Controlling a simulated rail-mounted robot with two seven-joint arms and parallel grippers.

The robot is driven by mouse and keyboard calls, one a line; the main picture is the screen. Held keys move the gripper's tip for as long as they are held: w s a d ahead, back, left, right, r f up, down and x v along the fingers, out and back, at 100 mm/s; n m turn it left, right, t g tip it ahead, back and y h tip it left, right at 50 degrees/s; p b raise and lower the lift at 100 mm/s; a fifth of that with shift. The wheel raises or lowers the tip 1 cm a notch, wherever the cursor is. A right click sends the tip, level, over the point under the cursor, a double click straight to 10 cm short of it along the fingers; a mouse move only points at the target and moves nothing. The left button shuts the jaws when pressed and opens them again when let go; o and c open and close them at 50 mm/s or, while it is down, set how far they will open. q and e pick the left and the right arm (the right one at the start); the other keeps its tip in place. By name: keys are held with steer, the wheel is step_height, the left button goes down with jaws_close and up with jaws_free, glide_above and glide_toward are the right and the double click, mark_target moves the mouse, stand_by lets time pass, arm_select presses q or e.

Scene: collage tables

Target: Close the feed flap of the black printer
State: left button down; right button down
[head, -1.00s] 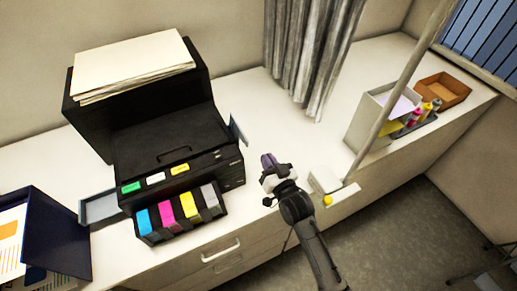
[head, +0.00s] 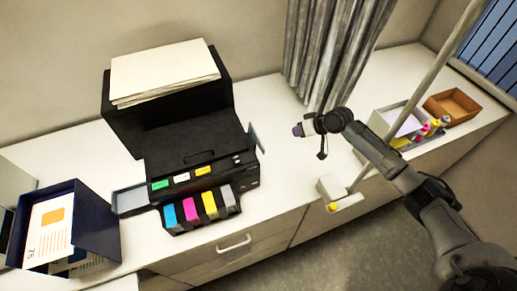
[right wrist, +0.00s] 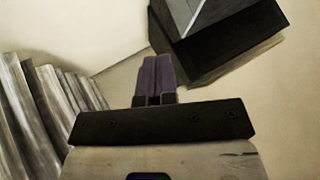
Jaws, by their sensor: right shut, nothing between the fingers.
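The black printer (head: 195,145) stands on the white counter, left of centre in the head view. A thin grey-blue flap (head: 256,138) stands out from its right side, upright and angled away from the body. A flat grey panel (head: 130,200) sticks out at its left side. My right gripper (head: 298,130) is to the right of the upright flap, apart from it, and points left toward the printer. Its purple fingers (right wrist: 158,78) are together and empty. In the right wrist view a dark box-like body (right wrist: 232,40), apparently the printer, is ahead at upper right. My left gripper is out of view.
A paper stack (head: 165,72) lies on the printer's rear tray, and coloured cartridges (head: 208,205) sit at its front. A grey curtain (head: 325,50) hangs behind my right gripper. A slanted pole (head: 425,85), a small white box (head: 330,188) and bins (head: 450,105) stand to the right.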

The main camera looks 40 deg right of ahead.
steer(key=w+a+f+g+b, duration=0.1)
steer(key=w+a+f+b, duration=0.2)
steer(key=a+f+b, duration=0.5)
steer(key=shift+w+a+g+y, duration=0.4)
steer(key=shift+a, duration=0.1)
stand_by(0.4)
